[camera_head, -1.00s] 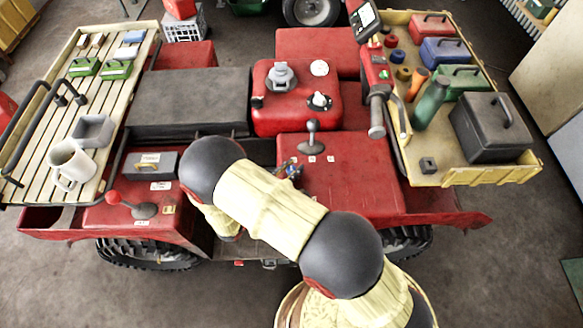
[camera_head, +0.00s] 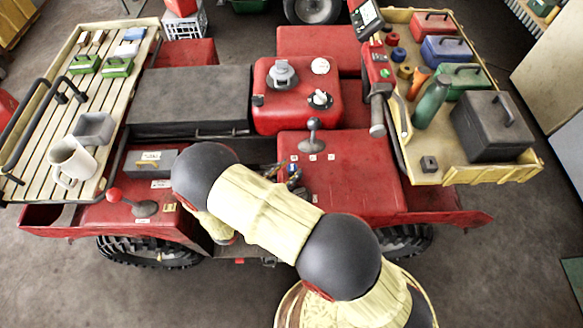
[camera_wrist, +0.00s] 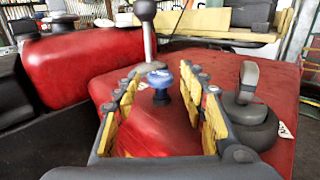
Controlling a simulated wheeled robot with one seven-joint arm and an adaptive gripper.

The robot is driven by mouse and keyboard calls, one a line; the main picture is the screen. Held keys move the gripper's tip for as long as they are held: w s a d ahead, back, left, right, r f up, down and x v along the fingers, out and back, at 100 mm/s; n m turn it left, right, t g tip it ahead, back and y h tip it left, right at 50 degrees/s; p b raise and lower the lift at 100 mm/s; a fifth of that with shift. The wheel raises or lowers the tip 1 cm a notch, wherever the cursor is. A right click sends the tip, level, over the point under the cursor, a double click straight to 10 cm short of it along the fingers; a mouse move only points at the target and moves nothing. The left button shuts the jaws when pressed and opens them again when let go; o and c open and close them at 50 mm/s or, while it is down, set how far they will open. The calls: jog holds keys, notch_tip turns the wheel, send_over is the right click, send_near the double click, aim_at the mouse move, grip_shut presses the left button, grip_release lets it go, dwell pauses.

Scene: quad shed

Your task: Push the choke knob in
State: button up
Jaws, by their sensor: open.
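A blue round-topped knob (camera_wrist: 159,78) on a short stem stands in the wrist view, upright in the red bodywork; I take it for the choke knob. My gripper (camera_wrist: 163,72) is open, its yellow-padded fingers on the left and right of the knob. I see no clear contact between fingers and knob. In the head view my gripper (camera_head: 284,173) shows only partly beside the arm, at the left edge of the red panel (camera_head: 355,180). The knob cannot be made out clearly there.
A black-topped lever (camera_head: 313,128) stands just beyond my gripper. A grey handle on a round base (camera_wrist: 250,112) stands close to the right finger. The red tank (camera_head: 290,115) is behind. The yellow tray (camera_head: 455,172) at right holds boxes and a green bottle.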

jog(key=v, duration=1)
